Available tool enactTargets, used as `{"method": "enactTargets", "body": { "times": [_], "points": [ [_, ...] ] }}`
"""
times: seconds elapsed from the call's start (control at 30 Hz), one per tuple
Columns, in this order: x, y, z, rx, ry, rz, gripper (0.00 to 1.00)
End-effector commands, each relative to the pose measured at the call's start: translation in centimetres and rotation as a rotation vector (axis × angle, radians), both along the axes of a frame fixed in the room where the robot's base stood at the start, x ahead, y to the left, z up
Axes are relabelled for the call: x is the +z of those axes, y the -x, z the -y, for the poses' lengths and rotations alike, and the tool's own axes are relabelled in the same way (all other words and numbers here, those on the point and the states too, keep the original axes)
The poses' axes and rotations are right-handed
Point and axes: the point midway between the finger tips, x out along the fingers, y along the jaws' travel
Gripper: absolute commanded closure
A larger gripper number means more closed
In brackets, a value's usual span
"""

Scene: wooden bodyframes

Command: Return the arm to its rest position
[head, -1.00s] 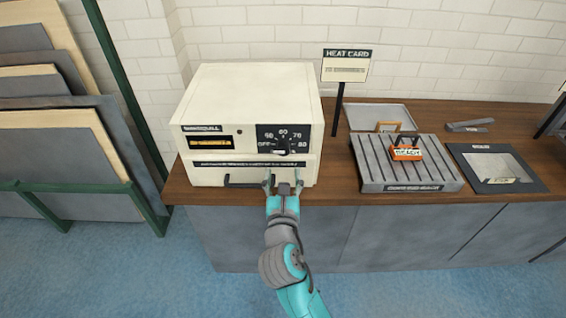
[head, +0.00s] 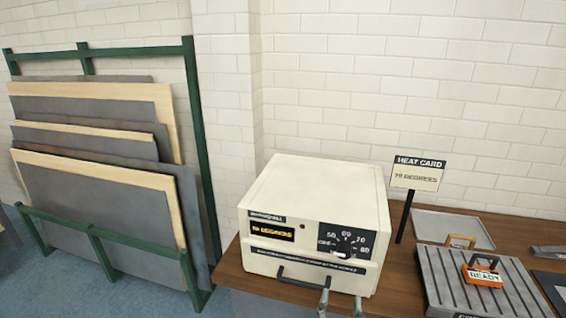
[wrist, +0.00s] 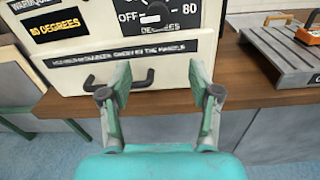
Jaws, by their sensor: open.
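My gripper (wrist: 160,82) is open and empty in the wrist view, its two green-grey fingers apart in front of the cream heater cabinet (wrist: 75,75). In the head view only the fingertips of my gripper (head: 340,302) show at the bottom edge, in front of the cabinet (head: 310,190). The rest of my arm is out of that view. The cabinet's lower front panel looks closed.
A green rack of panels (head: 193,120) stands left. Floor (head: 65,290) shows at lower left.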

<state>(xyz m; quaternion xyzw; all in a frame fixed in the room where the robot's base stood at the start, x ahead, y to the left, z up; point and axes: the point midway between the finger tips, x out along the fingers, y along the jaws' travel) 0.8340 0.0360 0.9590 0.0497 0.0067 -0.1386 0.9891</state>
Motion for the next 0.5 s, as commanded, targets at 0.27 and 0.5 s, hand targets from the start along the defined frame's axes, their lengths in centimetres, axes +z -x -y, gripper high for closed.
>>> {"method": "enactTargets", "body": {
  "times": [0.27,0.5],
  "points": [
    [-7.1,7.3,1.0,0.087,-0.494,0.001,0.37],
    [-10.9,14.8,1.5,0.093,-0.995,0.002,0.37]
  ]
}}
